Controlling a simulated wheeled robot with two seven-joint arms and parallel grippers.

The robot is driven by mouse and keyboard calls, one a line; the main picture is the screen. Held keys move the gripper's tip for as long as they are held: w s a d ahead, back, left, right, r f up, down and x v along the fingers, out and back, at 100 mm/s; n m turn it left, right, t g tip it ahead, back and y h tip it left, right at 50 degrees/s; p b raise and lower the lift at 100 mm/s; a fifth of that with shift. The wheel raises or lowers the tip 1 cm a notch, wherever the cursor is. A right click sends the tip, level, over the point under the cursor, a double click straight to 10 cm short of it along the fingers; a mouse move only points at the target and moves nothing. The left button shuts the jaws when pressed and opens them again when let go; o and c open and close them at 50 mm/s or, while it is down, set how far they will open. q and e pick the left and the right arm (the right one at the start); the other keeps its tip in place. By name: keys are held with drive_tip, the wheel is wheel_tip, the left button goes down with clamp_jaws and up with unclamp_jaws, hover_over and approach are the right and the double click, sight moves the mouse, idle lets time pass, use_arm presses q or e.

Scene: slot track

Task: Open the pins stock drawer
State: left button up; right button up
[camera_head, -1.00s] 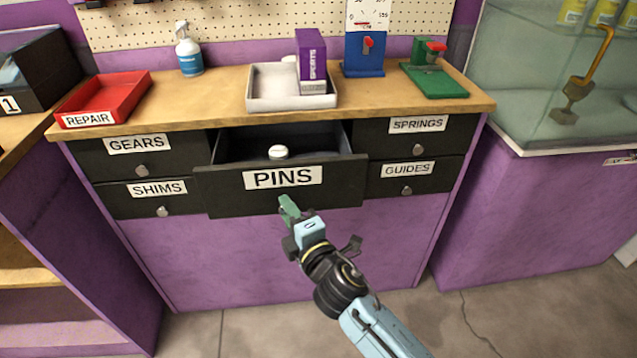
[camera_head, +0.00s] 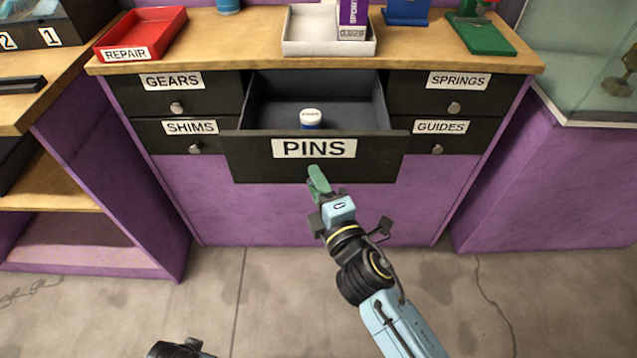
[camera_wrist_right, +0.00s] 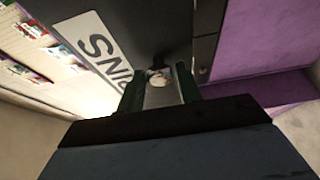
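The pins drawer (camera_head: 245,158) is black with a white PINS label (camera_head: 314,148). It stands pulled well out of the bench, its inside showing. A small white-topped, blue container (camera_head: 311,118) sits inside it. My right gripper (camera_head: 317,178), with green fingers, is at the drawer front just below the label. In the right wrist view, the round knob (camera_wrist_right: 160,77) sits between the two fingertips, which appear closed on it. The head view hides the knob behind the gripper.
Closed drawers labelled GEARS (camera_head: 210,95), SHIMS (camera_head: 220,143), SPRINGS (camera_head: 405,95) and GUIDES (camera_head: 405,145) flank it. A red REPAIR tray (camera_head: 160,38), a pale tray (camera_head: 300,46) and a green stand (camera_head: 485,38) are on the bench top. The floor in front is clear.

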drive_tip(key=shift+o, duration=0.9)
use_arm(q)
drive_tip(key=shift+s+f, duration=0.2)
drive_tip(key=shift+f, duration=0.15)
use_arm(e)
drive_tip(key=v, duration=1.3)
drive_tip(key=shift+s, duration=0.2)
use_arm(q)
drive_tip(key=shift+s+f, duration=0.1)
drive_tip(key=shift+s, duration=0.1)
